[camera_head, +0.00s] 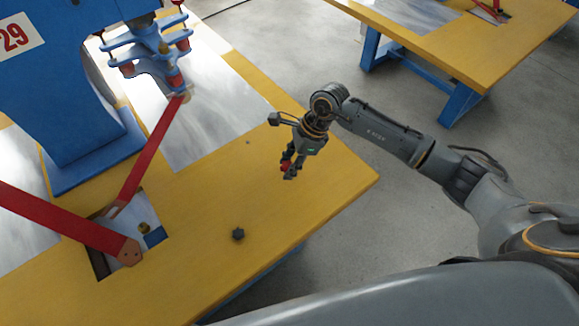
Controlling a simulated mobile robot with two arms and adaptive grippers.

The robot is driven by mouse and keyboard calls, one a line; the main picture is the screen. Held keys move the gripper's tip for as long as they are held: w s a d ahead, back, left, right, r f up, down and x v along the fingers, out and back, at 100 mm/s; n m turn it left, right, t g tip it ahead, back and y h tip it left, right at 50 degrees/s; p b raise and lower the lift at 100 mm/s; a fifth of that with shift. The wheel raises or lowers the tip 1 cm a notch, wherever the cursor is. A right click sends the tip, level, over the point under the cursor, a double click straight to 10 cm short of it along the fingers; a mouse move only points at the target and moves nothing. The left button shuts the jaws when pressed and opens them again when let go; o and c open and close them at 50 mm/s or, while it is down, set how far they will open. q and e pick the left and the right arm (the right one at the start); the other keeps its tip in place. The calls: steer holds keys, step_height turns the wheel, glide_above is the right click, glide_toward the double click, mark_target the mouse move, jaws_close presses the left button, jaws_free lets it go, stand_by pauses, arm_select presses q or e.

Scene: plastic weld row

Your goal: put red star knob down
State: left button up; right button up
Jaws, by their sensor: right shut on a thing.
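My right gripper (289,171) comes in from the right and hangs over the yellow table (330,183) near its right corner. It is shut on the red star knob (285,167), a small red piece between the fingertips. The fingers partly hide the knob. I cannot tell whether the knob touches the table top or is held just above it. My left gripper is not in view.
A blue machine (70,80) with red linkage arms (150,155) stands at the left, by a recess with a metal plate (128,228). The yellow surface around the gripper is clear. Another table (480,50) stands behind.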

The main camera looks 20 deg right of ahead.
steer(key=shift+w+d+f, duration=0.15)
steer(key=shift+w+f, duration=0.25)
steer(key=shift+f, duration=0.1)
step_height(320, 180, down, 2)
steer(key=shift+f+p, duration=0.1)
steer(key=shift+p, duration=0.5)
steer(key=shift+w+f, duration=0.1)
steer(key=shift+f, duration=0.55)
steer(key=o, duration=1.1)
steer(key=shift+r, duration=0.1)
